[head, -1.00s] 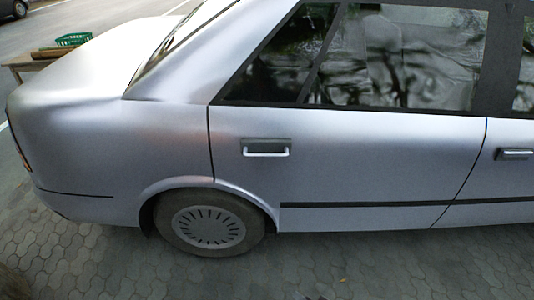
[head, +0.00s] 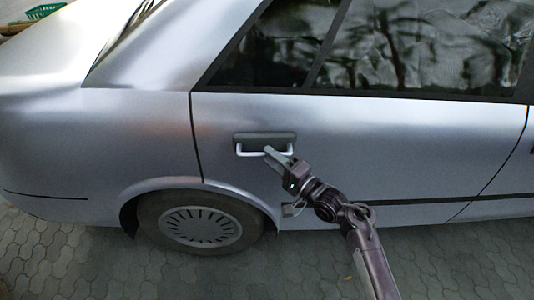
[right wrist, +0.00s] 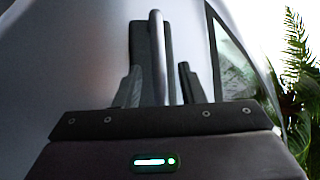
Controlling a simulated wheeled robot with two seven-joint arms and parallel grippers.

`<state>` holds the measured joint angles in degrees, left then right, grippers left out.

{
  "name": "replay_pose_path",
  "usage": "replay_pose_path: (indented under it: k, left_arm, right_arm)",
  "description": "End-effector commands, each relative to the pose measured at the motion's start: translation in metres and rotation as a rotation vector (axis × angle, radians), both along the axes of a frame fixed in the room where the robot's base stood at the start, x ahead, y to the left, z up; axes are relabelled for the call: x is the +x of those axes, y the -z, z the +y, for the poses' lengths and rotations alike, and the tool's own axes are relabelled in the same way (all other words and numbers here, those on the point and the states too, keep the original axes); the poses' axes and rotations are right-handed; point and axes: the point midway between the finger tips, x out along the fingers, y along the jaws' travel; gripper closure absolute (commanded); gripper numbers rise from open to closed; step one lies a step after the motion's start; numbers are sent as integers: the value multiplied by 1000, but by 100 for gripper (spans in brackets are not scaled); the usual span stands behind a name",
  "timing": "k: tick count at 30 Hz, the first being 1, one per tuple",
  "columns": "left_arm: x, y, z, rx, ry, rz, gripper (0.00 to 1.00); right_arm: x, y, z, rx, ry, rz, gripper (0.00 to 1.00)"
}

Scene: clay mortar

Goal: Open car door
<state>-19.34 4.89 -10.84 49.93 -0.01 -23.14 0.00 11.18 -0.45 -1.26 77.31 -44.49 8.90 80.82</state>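The silver car's rear door (head: 380,150) is shut, flush with the body around it. Its handle, a pale bar in a dark recess (head: 262,138), sits near the door's rear edge. My right gripper (head: 272,151) is at the handle, its fingertips reaching the bar from the lower right. In the right wrist view the handle bar (right wrist: 158,58) stands upright between two spread fingers (right wrist: 158,88), with a gap on each side. The right gripper is open around the bar, not closed on it. My left gripper is not in view.
The rear wheel (head: 200,221) is below the handle on the left. Dark windows (head: 400,45) lie above the door. Grey paving (head: 60,255) in front of the car is clear. Leafy plants (right wrist: 298,80) show at right in the wrist view.

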Motion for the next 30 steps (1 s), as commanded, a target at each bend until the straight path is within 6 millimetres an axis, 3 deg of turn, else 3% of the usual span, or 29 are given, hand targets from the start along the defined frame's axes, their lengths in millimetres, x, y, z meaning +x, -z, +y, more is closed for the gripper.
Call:
replay_pose_path:
  k: [6,14,23,30]
  left_arm:
    - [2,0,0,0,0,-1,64]
    - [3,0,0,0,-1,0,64]
    - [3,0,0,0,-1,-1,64]
    - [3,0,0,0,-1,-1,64]
  right_arm:
    - [14,-2,14,0,1,1,64]
    - [16,-2,16,-1,1,0,64]
    - [16,-2,16,-2,2,1,99]
    - [16,-2,16,-2,2,1,100]
